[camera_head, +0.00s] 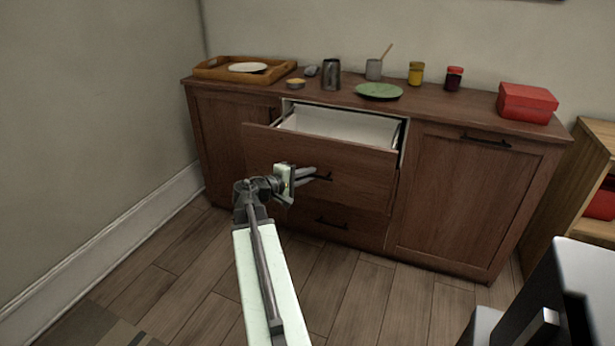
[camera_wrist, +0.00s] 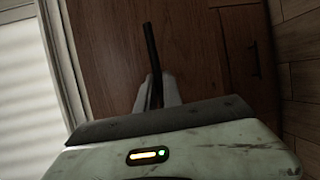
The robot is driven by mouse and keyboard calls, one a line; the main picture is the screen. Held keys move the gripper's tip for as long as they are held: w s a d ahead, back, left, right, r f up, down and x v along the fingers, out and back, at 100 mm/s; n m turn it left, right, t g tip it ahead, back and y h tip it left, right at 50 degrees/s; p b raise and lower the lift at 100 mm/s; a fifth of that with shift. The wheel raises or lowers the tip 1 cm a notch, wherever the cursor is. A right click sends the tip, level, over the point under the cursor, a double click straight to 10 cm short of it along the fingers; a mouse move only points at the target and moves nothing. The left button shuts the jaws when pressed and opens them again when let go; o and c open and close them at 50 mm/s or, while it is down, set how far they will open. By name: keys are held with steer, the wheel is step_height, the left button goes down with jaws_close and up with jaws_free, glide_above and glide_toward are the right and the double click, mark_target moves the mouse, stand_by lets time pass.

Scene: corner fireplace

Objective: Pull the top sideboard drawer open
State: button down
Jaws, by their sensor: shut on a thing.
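The sideboard (camera_head: 450,200) is dark brown wood and stands against the back wall. Its top drawer (camera_head: 350,165) is pulled out, and its pale, empty-looking interior shows between the drawer front and the cabinet. My gripper (camera_head: 312,175) is at the drawer front, shut on the black bar handle (camera_head: 326,177). In the wrist view the handle (camera_wrist: 151,50) runs between the two fingers of my gripper (camera_wrist: 157,92), with one end sticking out beyond them. The drawer front (camera_wrist: 110,55) fills much of that view.
A lower drawer with a black handle (camera_head: 331,223) is shut below. On the sideboard top are a wooden tray (camera_head: 212,74), a green plate (camera_head: 379,91), a metal mug (camera_head: 331,75), jars and a red box (camera_head: 526,102). A wooden shelf (camera_head: 590,150) stands at right.

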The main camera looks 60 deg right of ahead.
steer(key=c, duration=1.5)
jaws_free()
steer(key=p+v, duration=0.1)
steer(key=v, duration=0.7)
steer(key=shift+d, duration=0.1)
